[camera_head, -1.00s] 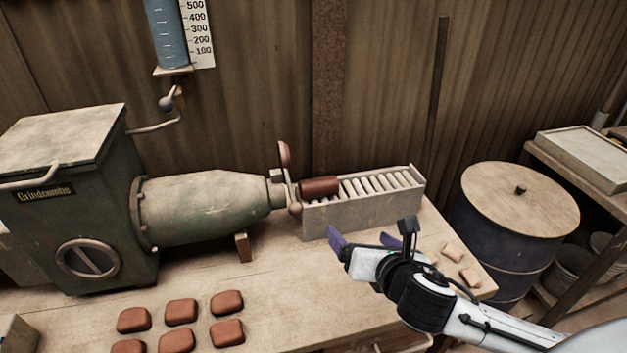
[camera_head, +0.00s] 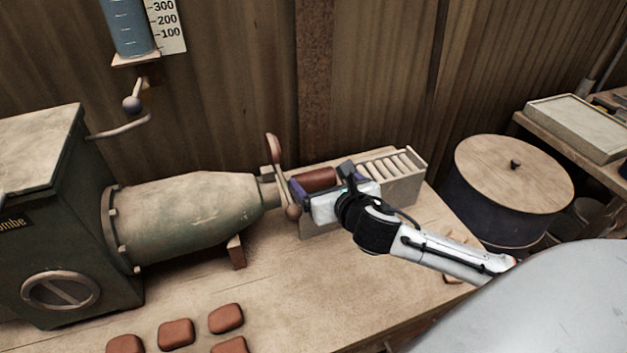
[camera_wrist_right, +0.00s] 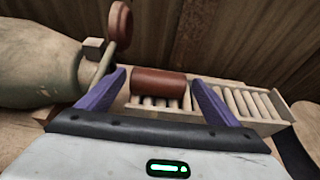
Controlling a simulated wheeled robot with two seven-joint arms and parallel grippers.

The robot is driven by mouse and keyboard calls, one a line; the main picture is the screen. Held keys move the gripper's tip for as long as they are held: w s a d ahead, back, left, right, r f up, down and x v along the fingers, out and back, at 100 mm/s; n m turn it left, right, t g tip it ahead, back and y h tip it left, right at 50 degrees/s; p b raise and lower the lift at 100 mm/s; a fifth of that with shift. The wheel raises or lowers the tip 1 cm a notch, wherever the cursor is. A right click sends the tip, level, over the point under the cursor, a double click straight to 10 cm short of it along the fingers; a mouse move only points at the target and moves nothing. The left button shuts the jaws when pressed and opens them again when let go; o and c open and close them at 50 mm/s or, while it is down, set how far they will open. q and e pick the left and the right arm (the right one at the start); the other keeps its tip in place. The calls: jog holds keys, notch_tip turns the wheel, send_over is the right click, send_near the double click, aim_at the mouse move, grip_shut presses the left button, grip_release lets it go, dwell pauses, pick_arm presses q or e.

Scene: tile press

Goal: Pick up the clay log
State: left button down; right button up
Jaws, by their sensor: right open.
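The clay log (camera_head: 319,178) is a short red-brown cylinder lying on the left end of the roller rack (camera_head: 408,183), beside the machine's outlet. In the right wrist view the clay log (camera_wrist_right: 159,83) lies crosswise beyond and between the two purple fingers. My right gripper (camera_head: 318,190) is open at the near side of the log. In the right wrist view its fingertips (camera_wrist_right: 158,80) stand apart near the log's two ends; I cannot tell whether they touch it. My left gripper is not in view.
The green machine with its barrel (camera_head: 190,215) stands left of the rack, its crank arm (camera_head: 275,160) close to the log. Several red clay pieces (camera_head: 176,333) lie on the bench front. A lidded drum (camera_head: 515,190) stands to the right.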

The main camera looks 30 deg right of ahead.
aim_at(315, 176)
jog(key=x, duration=0.4)
jog(key=shift+w, duration=0.15)
jog(key=c, duration=0.9)
jog(key=shift+r, duration=0.1)
jog(key=shift+c, duration=0.8)
jog(key=shift+r, duration=0.1)
